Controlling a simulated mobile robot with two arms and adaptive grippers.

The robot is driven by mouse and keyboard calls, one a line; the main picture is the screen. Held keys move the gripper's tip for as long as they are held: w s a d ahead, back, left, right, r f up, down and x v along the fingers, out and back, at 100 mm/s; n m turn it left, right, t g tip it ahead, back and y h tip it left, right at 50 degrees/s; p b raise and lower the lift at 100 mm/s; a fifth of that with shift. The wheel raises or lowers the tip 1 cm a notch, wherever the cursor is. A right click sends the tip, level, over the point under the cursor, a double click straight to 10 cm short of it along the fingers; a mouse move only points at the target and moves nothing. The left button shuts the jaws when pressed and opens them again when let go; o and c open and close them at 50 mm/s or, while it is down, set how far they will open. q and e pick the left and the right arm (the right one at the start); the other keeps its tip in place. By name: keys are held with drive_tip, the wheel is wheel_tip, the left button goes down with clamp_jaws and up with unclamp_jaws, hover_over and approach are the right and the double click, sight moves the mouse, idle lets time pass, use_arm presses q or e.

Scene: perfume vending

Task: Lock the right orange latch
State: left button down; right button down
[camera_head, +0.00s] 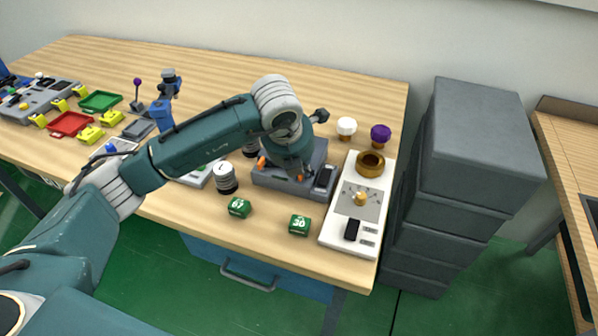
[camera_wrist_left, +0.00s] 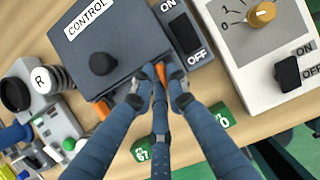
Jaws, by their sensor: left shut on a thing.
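The grey control box (camera_head: 285,186) sits near the table's front right. The wrist view shows its "CONTROL" label and black knob (camera_wrist_left: 103,62). The right orange latch (camera_wrist_left: 160,72) is at the box's front edge in the wrist view. My left gripper (camera_wrist_left: 156,88) is shut on this latch, its fingers on both sides of it. In the head view my left gripper (camera_head: 299,176) is at the box's front, below the wrist, and partly covers the box and latch. The left orange latch (camera_head: 262,162) also shows in the wrist view (camera_wrist_left: 102,108). My right gripper is not in view.
An ON/OFF switch (camera_wrist_left: 184,30) is just right of the latch. A white panel (camera_head: 340,225) with a gold knob (camera_head: 360,199) stands farther right. Green blocks (camera_head: 239,207) (camera_head: 299,225) lie in front, and a striped cylinder (camera_head: 225,178) stands left.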

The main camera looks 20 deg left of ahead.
use_arm(q)
drive_tip(key=shift+r, duration=0.1)
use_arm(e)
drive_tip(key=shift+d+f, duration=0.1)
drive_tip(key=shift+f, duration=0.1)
use_arm(q)
drive_tip(key=c, duration=1.8)
unclamp_jaws()
drive_tip(key=shift+o, duration=0.4)
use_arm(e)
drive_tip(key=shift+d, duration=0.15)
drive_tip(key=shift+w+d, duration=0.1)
use_arm(q)
drive_tip(key=v, duration=1.2)
drive_tip(key=shift+d, duration=0.15)
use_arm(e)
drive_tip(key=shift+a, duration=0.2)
